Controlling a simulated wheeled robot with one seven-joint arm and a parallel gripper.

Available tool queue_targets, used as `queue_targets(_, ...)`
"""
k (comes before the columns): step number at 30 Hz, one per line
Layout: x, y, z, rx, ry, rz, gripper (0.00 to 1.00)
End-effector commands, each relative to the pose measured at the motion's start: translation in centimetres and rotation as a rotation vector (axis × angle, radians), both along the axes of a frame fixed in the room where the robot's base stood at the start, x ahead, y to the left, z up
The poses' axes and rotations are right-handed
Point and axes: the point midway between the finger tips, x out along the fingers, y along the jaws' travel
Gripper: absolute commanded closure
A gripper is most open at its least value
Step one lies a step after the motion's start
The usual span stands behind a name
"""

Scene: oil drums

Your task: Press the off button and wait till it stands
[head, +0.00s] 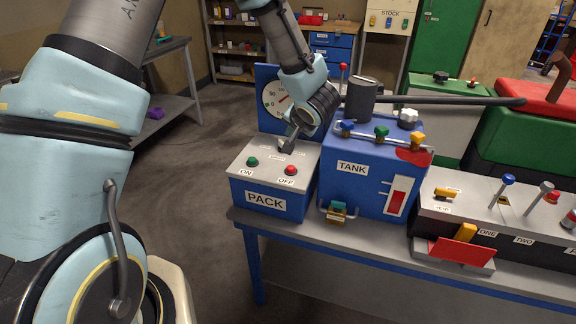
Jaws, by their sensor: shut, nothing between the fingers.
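The blue box marked PACK (264,201) stands at the left end of the bench, with a light grey top. On its top are a red button (291,169) above the OFF label and a green button (252,161) above the ON label. My gripper (287,147) is shut and empty, pointing down at the back part of the box top, behind the red button. It is apart from both buttons; whether its tip touches the top I cannot tell. A round dial (271,101) on a blue panel behind is partly hidden by my gripper.
The blue TANK box (360,185) with coloured valves stands close on the right, with a dark cylinder and long grey bar above it. A grey panel with levers (480,205) lies further right on the bench (340,235). The floor at left is clear.

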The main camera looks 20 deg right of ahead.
Motion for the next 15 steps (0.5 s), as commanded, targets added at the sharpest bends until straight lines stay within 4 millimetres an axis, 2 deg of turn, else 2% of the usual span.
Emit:
queue_targets(8,0.0,0.1,-1.4,-0.001,0.0,0.001,1.0)
queue_targets(15,0.0,0.0,-4.2,0.0,0.001,-0.001,1.0)
